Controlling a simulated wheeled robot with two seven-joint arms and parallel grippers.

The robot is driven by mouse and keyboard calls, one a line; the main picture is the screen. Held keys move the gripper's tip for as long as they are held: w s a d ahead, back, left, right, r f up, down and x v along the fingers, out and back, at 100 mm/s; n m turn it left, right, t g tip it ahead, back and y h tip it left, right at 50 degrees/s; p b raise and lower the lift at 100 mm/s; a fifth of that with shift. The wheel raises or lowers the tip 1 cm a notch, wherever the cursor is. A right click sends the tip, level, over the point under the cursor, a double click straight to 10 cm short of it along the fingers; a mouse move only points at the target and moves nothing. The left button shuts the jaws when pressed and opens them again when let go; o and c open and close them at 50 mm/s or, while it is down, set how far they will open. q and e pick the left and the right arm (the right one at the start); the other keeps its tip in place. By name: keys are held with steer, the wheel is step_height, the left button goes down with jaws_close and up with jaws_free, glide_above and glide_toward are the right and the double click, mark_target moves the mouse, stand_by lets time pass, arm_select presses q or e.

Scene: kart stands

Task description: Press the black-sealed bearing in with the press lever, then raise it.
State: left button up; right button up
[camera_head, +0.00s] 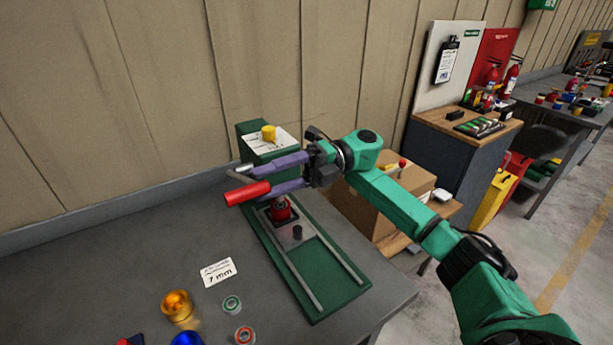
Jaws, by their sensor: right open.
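The press is a green unit with a green base plate (345,290) and two metal rails, standing on the grey bench. Its lever has a red grip (247,193) that points left. My right gripper (257,180) is open, its purple fingers reaching left at the lever; the red grip shows at the end of the lower finger. I cannot tell whether the fingers touch it. A red part (281,211) sits below the fingers between the rails. I cannot make out the black-sealed bearing; the gripper hides part of the press. My left gripper is out of view.
A green-ringed bearing (231,304) and a red-ringed bearing (244,336) lie on the bench (110,270) near a gold cup (176,305), a blue cup (187,340) and a "7 mm" card (219,271). A cardboard box (405,180) stands right of the press. The bench's left is clear.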

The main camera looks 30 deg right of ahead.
steer(key=d+b, duration=0.2)
steer(key=d, duration=0.6)
steer(key=shift+w, duration=0.3)
